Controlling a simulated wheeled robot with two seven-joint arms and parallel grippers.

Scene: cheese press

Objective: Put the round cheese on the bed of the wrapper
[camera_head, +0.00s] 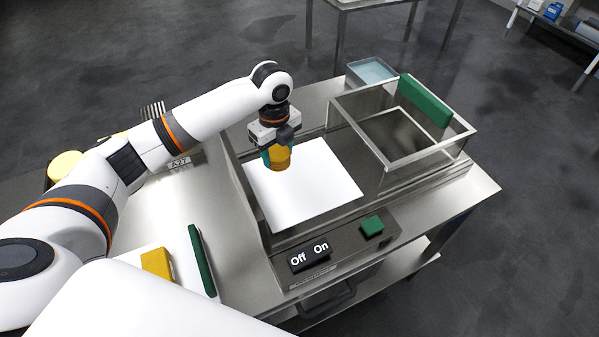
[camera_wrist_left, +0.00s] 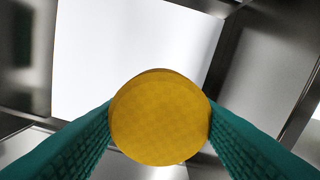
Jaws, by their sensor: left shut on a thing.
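The round cheese (camera_head: 280,158) is yellow and held in my left gripper (camera_head: 276,152) above the white bed (camera_head: 310,187) of the wrapper (camera_head: 252,202). In the left wrist view the cheese (camera_wrist_left: 160,118) sits between the two green fingers, which touch it on both sides. The white bed fills the area behind it (camera_wrist_left: 130,45). I cannot tell whether the cheese touches the bed. My right gripper is not in view.
An open metal frame (camera_head: 385,160) with a green bar (camera_head: 425,100) stands right of the bed. An Off/On switch (camera_head: 310,255) and a green button (camera_head: 372,226) are in front. A yellow block (camera_head: 157,263), a green-edged piece (camera_head: 201,260) and another yellow round (camera_head: 65,165) lie left.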

